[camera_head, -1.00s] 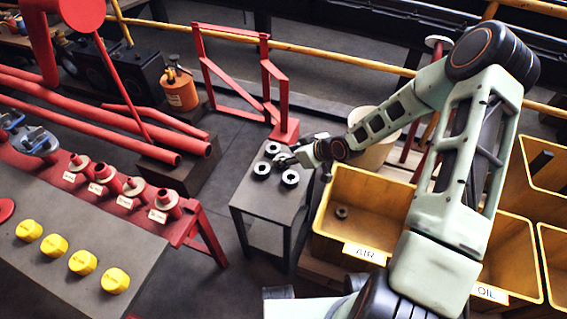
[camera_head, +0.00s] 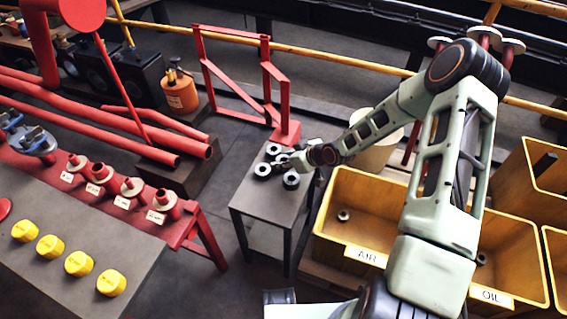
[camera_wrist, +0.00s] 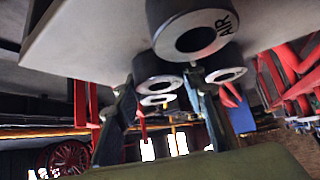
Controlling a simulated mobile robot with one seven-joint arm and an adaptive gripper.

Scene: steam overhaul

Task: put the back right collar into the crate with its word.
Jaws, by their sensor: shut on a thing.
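Dark collars with pale ring faces stand on a small grey table (camera_head: 262,200). The back right collar (camera_wrist: 158,75) is between the fingers of my gripper (camera_wrist: 160,85), which is shut on it. In the head view my gripper (camera_head: 290,161) mostly hides it. Its word cannot be read. The back left collar (camera_head: 273,149), front left collar (camera_head: 262,170) and front right collar (camera_head: 291,180) stand close around. The nearest collar in the wrist view (camera_wrist: 193,32) reads AIR. The yellow AIR crate (camera_head: 335,246) and OIL crate (camera_head: 520,290) stand right of the table.
One collar (camera_head: 343,215) lies in the AIR crate and one (camera_head: 482,258) in the OIL crate. More yellow crates (camera_head: 541,165) stand at the right. A pale round bin (camera_head: 372,153) is behind the AIR crate. A red frame (camera_head: 284,115) stands behind the table.

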